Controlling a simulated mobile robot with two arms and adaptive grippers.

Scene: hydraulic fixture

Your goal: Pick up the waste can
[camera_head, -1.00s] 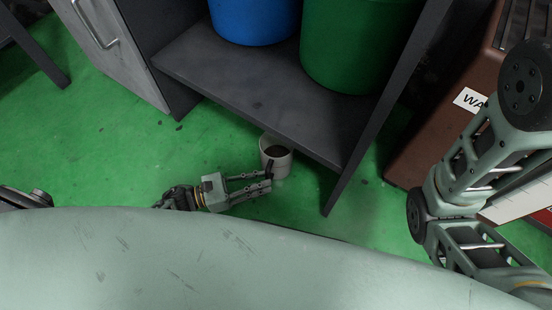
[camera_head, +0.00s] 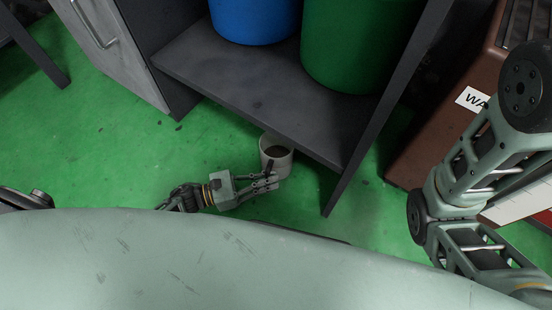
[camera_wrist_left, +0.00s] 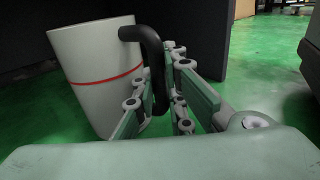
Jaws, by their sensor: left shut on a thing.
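The waste can (camera_head: 283,164) is a white, cup-like can with a dark inside, by the front edge of the grey shelf. In the left wrist view, the can (camera_wrist_left: 90,75) has a red stripe and a black curved handle (camera_wrist_left: 155,65), and looks tilted in that picture. My left gripper (camera_head: 270,180) is beside the can, its fingers closed together at it. In the left wrist view, the gripper fingers (camera_wrist_left: 158,105) are shut on the black handle. I cannot tell whether the can touches the floor. My right gripper is out of view.
The grey shelf (camera_head: 250,92) holds a blue bin (camera_head: 252,18) and a green bin (camera_head: 352,45); its edge overhangs close behind the can. A dark upright panel (camera_head: 375,125) stands to the right. A brown cabinet (camera_head: 432,135) is farther right. Green floor (camera_head: 130,150) is clear at left.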

